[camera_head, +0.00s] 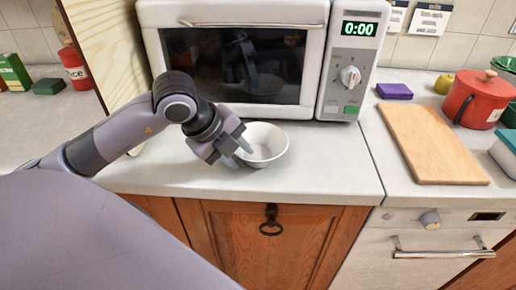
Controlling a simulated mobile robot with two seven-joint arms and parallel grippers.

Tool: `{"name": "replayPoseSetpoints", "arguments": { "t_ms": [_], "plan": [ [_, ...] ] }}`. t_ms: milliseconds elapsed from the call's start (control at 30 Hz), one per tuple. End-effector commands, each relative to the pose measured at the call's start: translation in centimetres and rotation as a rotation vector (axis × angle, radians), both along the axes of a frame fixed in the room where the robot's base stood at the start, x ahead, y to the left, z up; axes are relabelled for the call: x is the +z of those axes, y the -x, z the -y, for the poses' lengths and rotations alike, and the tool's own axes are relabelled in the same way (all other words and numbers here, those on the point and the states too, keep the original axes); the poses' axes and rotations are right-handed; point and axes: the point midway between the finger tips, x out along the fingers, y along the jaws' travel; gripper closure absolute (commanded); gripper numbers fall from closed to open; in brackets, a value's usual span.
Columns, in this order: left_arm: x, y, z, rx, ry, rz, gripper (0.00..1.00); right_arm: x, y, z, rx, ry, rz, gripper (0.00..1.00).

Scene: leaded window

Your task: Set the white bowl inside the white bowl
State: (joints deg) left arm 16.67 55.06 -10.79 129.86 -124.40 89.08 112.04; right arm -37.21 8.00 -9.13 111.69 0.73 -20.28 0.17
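A white bowl (267,143) stands upright on the light counter in front of the microwave. I can make out only one white bowl; whether another is nested in it or hidden, I cannot tell. My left gripper (237,154) is at the bowl's left side, pointing down and right. Its two fingertips are apart, with a gap between them near the bowl's left rim. One fingertip overlaps the bowl in the picture; whether it touches the bowl is unclear. My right gripper is not in view.
The microwave (235,62) stands close behind the bowl. A wooden cutting board (430,143), a red pot (478,100) and a purple block (394,91) are at the right. A wooden panel (103,45) stands behind my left arm. Counter right of the bowl is clear.

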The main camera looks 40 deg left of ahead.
Motion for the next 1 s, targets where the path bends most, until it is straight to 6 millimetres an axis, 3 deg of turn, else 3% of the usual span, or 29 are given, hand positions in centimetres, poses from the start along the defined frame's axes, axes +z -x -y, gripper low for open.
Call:
{"name": "replayPoseSetpoints", "arguments": {
  "t_ms": [33,100,133,667,867,1000],
  "plan": [
    [0.0,0.0,0.0,0.000,0.000,0.000,0.72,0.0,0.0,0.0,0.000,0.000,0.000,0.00],
    [0.0,0.0,0.0,0.000,0.000,0.000,0.95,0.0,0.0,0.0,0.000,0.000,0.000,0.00],
    [0.0,0.0,0.0,0.000,0.000,0.000,1.00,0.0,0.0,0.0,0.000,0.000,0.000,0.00],
    [0.9,-0.1,0.0,-0.001,0.001,0.005,1.00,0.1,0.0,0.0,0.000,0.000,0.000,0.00],
    [3.5,-0.1,0.0,-0.002,-0.001,0.009,1.00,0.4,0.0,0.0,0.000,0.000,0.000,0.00],
    [6.6,-0.1,0.0,0.000,0.000,0.012,1.00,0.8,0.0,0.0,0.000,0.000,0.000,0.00]
  ]
}}
